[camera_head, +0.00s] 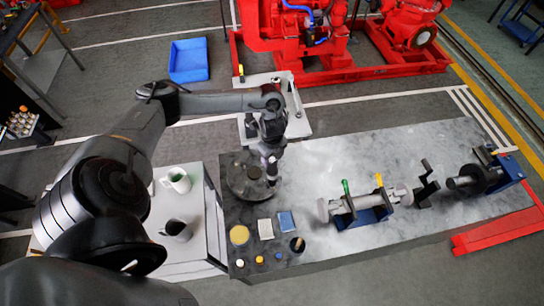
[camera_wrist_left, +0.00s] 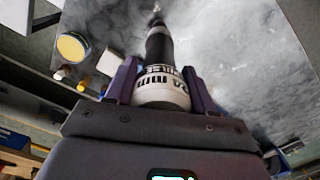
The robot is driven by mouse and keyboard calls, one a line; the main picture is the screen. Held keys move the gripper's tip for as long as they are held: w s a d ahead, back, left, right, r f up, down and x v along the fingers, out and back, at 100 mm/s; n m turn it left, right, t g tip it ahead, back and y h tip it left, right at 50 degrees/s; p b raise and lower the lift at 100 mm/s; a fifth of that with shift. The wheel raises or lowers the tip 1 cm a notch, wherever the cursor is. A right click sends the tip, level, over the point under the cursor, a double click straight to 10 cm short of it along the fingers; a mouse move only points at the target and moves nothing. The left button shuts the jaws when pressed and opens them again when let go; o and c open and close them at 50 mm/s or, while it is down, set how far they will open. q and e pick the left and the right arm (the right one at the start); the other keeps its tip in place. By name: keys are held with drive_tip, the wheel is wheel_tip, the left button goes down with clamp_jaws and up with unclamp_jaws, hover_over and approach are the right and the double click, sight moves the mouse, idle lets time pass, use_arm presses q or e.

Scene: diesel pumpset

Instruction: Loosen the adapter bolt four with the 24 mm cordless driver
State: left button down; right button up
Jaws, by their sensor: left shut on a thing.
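My left gripper (camera_head: 271,158) is over the left end of the grey workbench (camera_head: 330,155), beside a dark round plate with a raised hub (camera_head: 245,183). In the left wrist view its purple fingers (camera_wrist_left: 160,85) are shut on the cordless driver (camera_wrist_left: 163,88). The driver has a white band with "24 mm" lettering and a dark, narrowing nose pointing away from the gripper. In the head view the driver is mostly hidden by the gripper. I cannot make out adapter bolt four, nor whether the driver tip touches anything. My right gripper is not in view.
A yellow-topped tin (camera_head: 239,235), a blue pad (camera_head: 287,222) and small pots stand at the bench's front left. A shaft assembly (camera_head: 365,207) and a dark vise-like unit (camera_head: 480,178) occupy the right. A white cart (camera_head: 207,235) holds two mugs. The bench middle is clear.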

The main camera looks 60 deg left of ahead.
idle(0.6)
use_arm(q)
drive_tip(key=shift+f, duration=0.6)
drive_tip(key=shift+r, duration=0.2)
idle(0.6)
drive_tip(key=shift+f, duration=0.25)
idle(0.7)
drive_tip(key=shift+f, duration=0.1)
idle(0.8)
idle(0.6)
drive_tip(key=shift+p, duration=0.4)
idle(0.6)
